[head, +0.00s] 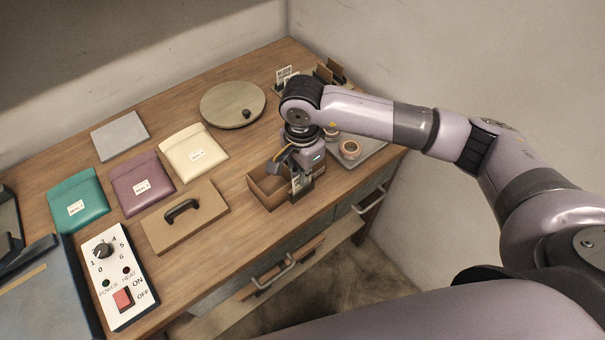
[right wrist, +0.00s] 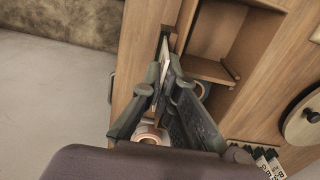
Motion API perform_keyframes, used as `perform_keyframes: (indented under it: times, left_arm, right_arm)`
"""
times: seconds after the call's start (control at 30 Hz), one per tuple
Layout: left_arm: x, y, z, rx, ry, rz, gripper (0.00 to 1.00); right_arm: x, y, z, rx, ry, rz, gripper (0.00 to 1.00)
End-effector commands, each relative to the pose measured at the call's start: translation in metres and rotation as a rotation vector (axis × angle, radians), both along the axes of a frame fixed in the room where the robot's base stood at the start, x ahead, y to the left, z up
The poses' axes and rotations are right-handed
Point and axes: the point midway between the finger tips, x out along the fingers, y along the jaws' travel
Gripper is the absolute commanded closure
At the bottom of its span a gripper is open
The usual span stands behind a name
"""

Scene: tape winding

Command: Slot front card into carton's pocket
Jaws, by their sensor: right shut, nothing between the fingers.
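The carton (head: 262,188) is a small open brown box near the table's front edge; in the right wrist view its open inside (right wrist: 213,48) shows. A pale printed card (head: 297,184) stands at the carton's right side, beside my fingers. In the right wrist view a thin pale edge (right wrist: 164,52), likely that card, shows just beyond the fingertips. Whether it sits in the pocket cannot be told; my fingers hide its lower part. My right gripper (head: 304,186) points down at the carton's right end, shut and empty; it also shows in the right wrist view (right wrist: 168,66). My left gripper is out of view.
A grey tray (head: 374,151) with tape rolls (head: 349,149) lies right of the carton. Behind are card holders (head: 284,77) and a round wooden disc (head: 232,104). Left are a handled brown block (head: 186,221), several pouches (head: 194,151) and a switch box (head: 119,277).

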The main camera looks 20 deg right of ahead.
Motion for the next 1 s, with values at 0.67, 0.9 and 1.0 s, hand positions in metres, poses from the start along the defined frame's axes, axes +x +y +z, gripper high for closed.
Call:
perform_keyframes:
  times: [0.67,0.9,1.0]
  left_arm:
    - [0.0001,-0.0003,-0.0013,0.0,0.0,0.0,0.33]
    - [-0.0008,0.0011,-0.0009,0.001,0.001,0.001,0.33]
    - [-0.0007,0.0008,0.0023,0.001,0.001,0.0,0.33]
  right_arm:
    - [-0.0048,-0.0009,-0.0078,-0.006,0.016,0.002,0.72]
    - [-0.0037,-0.0007,-0.0055,-0.006,0.012,0.002,0.72]
    - [-0.0035,-0.0008,-0.0034,-0.005,0.011,0.002,0.72]
